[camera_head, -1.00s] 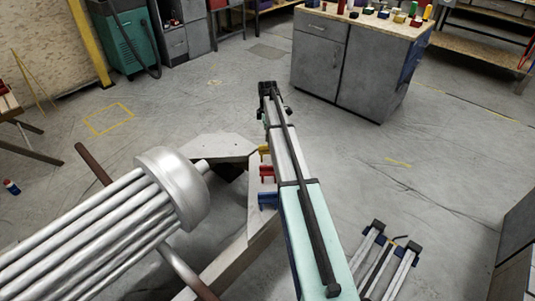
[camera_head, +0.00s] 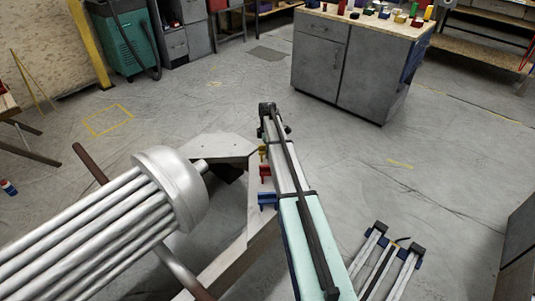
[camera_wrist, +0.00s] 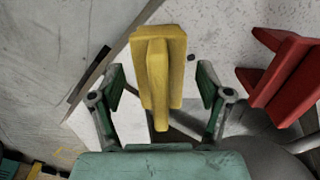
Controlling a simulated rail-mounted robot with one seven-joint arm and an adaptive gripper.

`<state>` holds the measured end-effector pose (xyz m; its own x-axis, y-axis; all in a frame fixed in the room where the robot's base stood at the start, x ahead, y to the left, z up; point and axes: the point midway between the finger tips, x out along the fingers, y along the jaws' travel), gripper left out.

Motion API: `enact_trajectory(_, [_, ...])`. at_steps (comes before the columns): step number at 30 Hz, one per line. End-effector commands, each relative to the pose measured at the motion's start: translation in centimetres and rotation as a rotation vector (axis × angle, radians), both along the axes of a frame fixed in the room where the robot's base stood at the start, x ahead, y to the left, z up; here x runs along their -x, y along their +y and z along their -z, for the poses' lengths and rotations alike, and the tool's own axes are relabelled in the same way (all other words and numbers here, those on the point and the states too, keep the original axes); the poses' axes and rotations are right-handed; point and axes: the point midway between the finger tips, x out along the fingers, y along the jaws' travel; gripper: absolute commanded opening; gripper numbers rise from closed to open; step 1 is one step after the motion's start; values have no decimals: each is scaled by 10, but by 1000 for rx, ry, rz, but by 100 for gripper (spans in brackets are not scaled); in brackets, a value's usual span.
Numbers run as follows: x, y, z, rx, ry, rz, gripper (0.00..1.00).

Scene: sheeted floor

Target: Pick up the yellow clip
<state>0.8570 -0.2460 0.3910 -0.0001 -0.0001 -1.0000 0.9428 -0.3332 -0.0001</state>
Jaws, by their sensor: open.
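The yellow clip (camera_wrist: 163,70) stands out in the middle of the wrist view. It also shows in the head view (camera_head: 262,151) as a small patch, partly hidden by my arm. My gripper (camera_wrist: 159,75), with its green fingers, is open. One finger is on each side of the clip in the wrist view, with gaps on both sides. I cannot tell from this view how deep the clip sits between the fingertips. The fingers cannot be made out in the head view.
A red clip (camera_wrist: 287,82) is close on the right in the wrist view. A blue clip (camera_head: 267,200) is nearer in the head view. A large metal tube bundle (camera_head: 170,185) lies to the left. A grey cabinet (camera_head: 345,65) stands behind on open floor.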

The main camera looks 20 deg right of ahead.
Motion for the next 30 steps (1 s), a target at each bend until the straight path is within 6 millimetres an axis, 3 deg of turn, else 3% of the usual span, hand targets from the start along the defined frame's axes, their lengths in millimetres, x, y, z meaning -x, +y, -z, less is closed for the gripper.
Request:
enact_trajectory(5, [0,0,0,0,0,0,77])
enact_trajectory(7, [0,0,0,0,0,0,59])
enact_trajectory(11, [0,0,0,0,0,0,13])
enact_trajectory(12, [0,0,0,0,0,0,8])
enact_trajectory(23, [0,0,-2,0,0,0,7])
enact_trajectory(30, [0,0,-19,0,-1,0,7])
